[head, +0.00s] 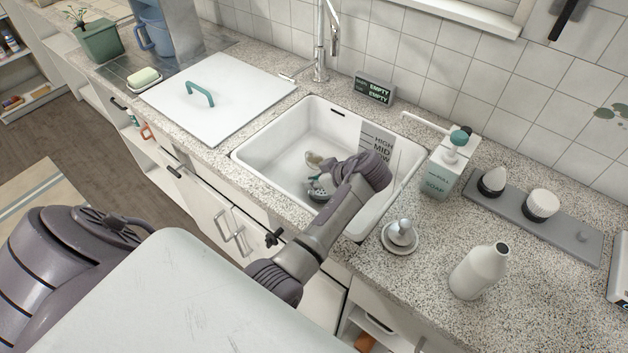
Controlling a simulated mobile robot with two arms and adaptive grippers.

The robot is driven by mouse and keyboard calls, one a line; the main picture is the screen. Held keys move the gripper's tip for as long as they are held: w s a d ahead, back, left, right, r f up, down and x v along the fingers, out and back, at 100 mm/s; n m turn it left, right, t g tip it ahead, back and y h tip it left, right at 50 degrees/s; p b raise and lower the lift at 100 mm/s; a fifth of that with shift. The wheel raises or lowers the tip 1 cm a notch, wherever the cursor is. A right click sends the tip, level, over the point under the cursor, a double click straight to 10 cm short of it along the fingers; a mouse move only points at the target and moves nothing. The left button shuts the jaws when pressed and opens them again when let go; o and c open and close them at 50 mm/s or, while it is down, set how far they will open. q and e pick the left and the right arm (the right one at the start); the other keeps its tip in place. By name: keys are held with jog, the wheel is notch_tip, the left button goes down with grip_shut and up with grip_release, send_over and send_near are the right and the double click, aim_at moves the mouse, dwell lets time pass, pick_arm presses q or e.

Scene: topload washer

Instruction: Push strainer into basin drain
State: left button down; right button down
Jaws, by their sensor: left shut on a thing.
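The white basin (285,152) is set into the speckled counter, with level markings on its inner wall. My left arm reaches over the front edge into it. My left gripper (331,176) is low in the basin, mostly hidden by my own wrist. It is shut on a small grey round piece with holes, which looks like the strainer (317,190). A small pale piece shows just behind it; I cannot tell what it is. The drain opening is not clearly visible, so I cannot tell whether the strainer touches it. My right gripper is not in view.
A faucet (320,45) stands behind the basin. A white lid with a green handle (215,95) lies to its left. A soap dispenser (440,172), a small stopper-like item on a dish (401,236) and a white bottle (480,272) stand to its right, with bare counter between.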

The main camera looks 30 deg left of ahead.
pick_arm(q)
jog(key=shift+f+b, duration=0.6)
jog(key=shift+f, duration=0.3)
jog(key=c, duration=1.2)
grip_release()
jog(key=shift+o, duration=0.2)
jog(key=shift+r, duration=0.15)
notch_tip(320, 180, up, 10)
jog(key=shift+f, duration=0.1)
